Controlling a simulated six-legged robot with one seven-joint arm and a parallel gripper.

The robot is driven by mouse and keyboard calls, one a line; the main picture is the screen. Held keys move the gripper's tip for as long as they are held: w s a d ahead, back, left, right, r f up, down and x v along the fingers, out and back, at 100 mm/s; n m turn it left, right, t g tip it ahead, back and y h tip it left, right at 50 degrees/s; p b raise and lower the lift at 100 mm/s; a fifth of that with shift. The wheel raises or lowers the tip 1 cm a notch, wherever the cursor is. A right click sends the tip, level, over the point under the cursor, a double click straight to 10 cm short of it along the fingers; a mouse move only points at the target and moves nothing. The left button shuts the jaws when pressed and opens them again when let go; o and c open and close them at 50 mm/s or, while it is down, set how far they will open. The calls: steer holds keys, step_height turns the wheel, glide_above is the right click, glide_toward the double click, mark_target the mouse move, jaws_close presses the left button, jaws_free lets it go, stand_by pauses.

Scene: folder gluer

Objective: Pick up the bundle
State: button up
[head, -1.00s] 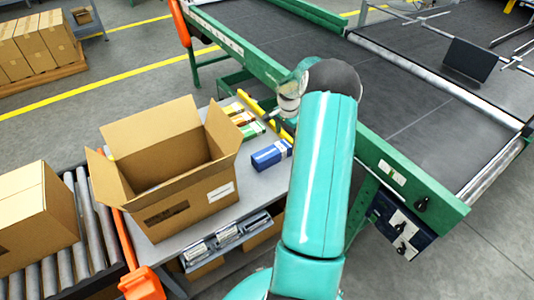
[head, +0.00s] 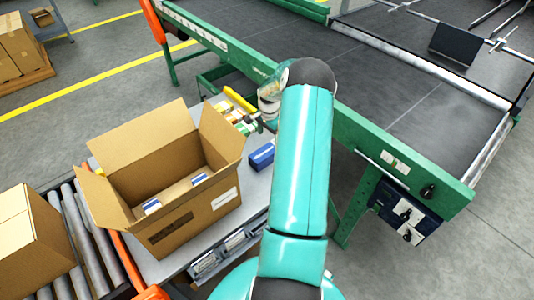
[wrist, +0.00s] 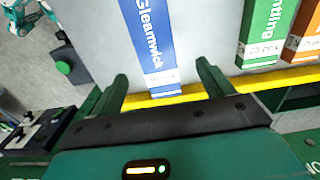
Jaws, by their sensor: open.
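A blue bundle (head: 262,156) with a white label band lies on the grey table, right of the open carton. In the wrist view the blue bundle (wrist: 150,45), printed "Gleamwick", lies ahead of my gripper (wrist: 163,84). Its near, white-labelled end sits between the two dark green fingertips, with space on both sides. My gripper is open and holds nothing. In the head view my arm hides most of the gripper, which is beside the blue bundle. A green bundle (wrist: 264,38) and an orange bundle (wrist: 304,38) lie to the right in the wrist view.
The open carton (head: 190,215) has its flaps up and holds boxes with blue-and-white ends. A yellow rail (wrist: 225,88) edges the table. The green-framed conveyor (head: 430,165) runs beyond it. A roller conveyor (head: 85,240) with a closed carton (head: 28,235) is at left.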

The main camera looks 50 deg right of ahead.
mark_target(269, 149)
steer(key=f, duration=0.5)
steer(key=shift+s, duration=0.3)
step_height(269, 149, down, 5)
steer(key=shift+a+r, duration=0.15)
steer(key=shift+r, duration=0.05)
steer(key=shift+c, duration=0.4)
steer(key=c, duration=1.1)
steer(key=shift+w+r, duration=0.1)
steer(key=shift+c, duration=0.5)
